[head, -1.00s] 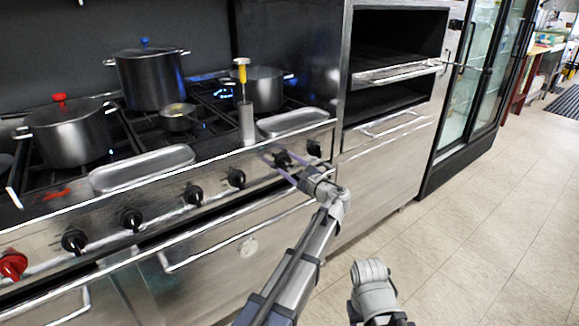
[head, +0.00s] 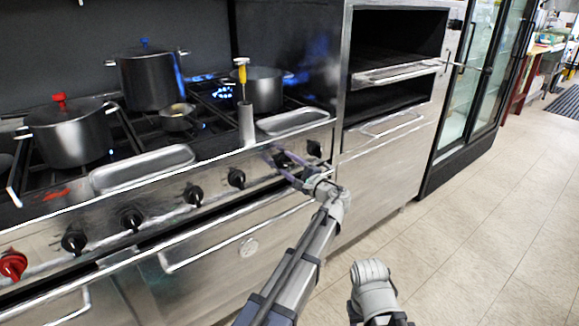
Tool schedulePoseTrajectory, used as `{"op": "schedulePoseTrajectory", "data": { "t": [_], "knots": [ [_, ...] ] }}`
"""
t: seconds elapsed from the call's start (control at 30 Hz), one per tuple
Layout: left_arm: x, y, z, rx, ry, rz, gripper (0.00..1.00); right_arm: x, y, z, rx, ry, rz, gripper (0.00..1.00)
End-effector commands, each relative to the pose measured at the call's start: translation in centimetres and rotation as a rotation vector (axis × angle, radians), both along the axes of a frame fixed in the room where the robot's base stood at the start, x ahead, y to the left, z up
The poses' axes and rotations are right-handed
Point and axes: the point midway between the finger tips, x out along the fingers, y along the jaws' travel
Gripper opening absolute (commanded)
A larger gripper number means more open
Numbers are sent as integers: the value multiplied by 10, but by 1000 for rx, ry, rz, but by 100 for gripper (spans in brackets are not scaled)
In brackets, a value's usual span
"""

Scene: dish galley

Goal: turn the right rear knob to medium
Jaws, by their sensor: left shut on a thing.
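The range front carries a row of black knobs. The second knob from the right (head: 283,162) is mostly hidden behind my left gripper (head: 276,155). The gripper's slim purple-grey fingers are shut on this knob. The rightmost knob (head: 314,148) is in plain view just right of the fingers, apart from them. The pot at the right rear (head: 262,88) stands on the range, with bright blue light beside it. The held knob's pointer cannot be seen. My right gripper's fingers are not in view.
More black knobs (head: 236,178) and a red knob (head: 12,265) run to the left. An oven handle bar (head: 235,236) lies below them. A metal holder with a yellow-handled tool (head: 246,120) stands above the held knob. The floor at right is clear.

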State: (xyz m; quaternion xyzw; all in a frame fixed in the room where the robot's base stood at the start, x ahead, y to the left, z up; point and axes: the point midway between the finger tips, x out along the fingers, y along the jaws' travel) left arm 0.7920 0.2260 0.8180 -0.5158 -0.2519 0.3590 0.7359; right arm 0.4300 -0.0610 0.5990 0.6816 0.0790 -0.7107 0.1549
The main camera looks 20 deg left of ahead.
Motion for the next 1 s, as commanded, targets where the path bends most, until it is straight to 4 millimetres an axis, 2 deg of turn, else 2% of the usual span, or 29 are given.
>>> {"op": "schedulePoseTrajectory", "data": {
  "t": [0.17, 0.2, 0.43, 0.73, 1.0],
  "knots": [
    [-1, 0, 0, -1, 1, 2, 9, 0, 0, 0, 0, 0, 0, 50],
    [-1, 0, 0, -1, 1, 2, 67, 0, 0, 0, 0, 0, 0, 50],
    [0, 0, 0, 0, 1, 1, 93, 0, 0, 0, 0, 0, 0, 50],
    [-2, -2, 0, 1, 1, 0, 94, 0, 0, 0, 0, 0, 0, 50],
    [-27, -33, 0, 0, 1, -3, 94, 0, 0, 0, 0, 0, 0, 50]
  ]
}}
